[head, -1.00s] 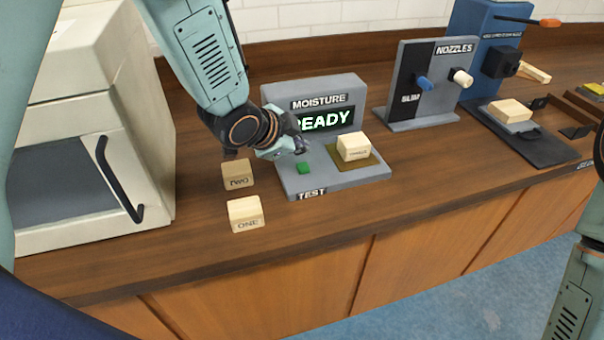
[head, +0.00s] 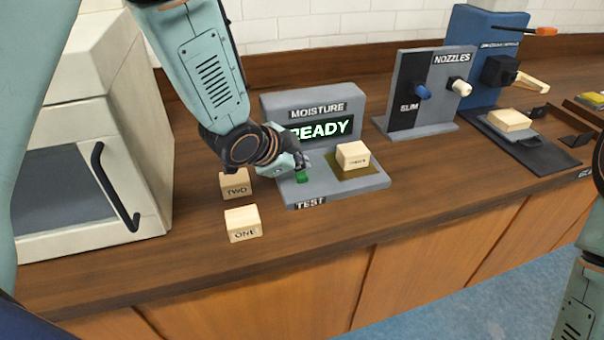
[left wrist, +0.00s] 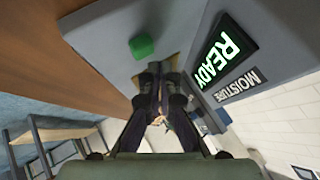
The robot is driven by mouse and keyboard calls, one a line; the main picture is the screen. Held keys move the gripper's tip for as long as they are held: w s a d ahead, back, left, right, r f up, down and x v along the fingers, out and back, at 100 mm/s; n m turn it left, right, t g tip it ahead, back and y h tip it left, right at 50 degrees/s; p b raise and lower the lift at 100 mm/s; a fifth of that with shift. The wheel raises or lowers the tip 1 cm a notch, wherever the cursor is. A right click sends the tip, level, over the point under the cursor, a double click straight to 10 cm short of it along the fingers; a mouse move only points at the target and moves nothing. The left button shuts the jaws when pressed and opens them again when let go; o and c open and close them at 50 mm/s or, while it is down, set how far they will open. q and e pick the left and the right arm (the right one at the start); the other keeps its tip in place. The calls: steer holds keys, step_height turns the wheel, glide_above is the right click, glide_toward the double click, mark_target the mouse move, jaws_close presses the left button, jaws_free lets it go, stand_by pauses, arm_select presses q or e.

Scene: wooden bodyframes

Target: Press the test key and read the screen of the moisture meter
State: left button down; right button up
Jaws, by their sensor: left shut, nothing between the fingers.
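The grey moisture meter (head: 312,107) stands on the wooden counter, its screen (head: 330,128) lit green and reading READY, partly covered by my left arm in the head view. The green test key (head: 301,177) sits on its base, above the TEST label. It also shows in the left wrist view (left wrist: 141,47). A wooden block (head: 352,155) rests on the meter's brown pad (head: 352,172). My left gripper (head: 302,163) is shut and empty, its tips close to the key; whether they touch it I cannot tell. My right gripper is not in view.
Blocks marked TWO (head: 235,184) and ONE (head: 242,223) lie left of the meter. A white oven-like cabinet (head: 150,150) stands at left. A nozzle stand (head: 425,95) and a blue press-like device (head: 478,55) stand to the right. The front counter strip is clear.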

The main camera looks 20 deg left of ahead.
arm_select(q)
steer(key=shift+a, duration=0.1)
stand_by(0.4)
steer(key=shift+f, duration=0.1)
steer(key=shift+f, duration=0.35)
steer(key=shift+f+b, duration=0.5)
steer(key=shift+b, duration=0.1)
stand_by(0.7)
steer(key=shift+r, duration=0.1)
steer(key=shift+r+p, duration=0.85)
steer(key=shift+p, duration=0.1)
steer(key=shift+r, duration=0.1)
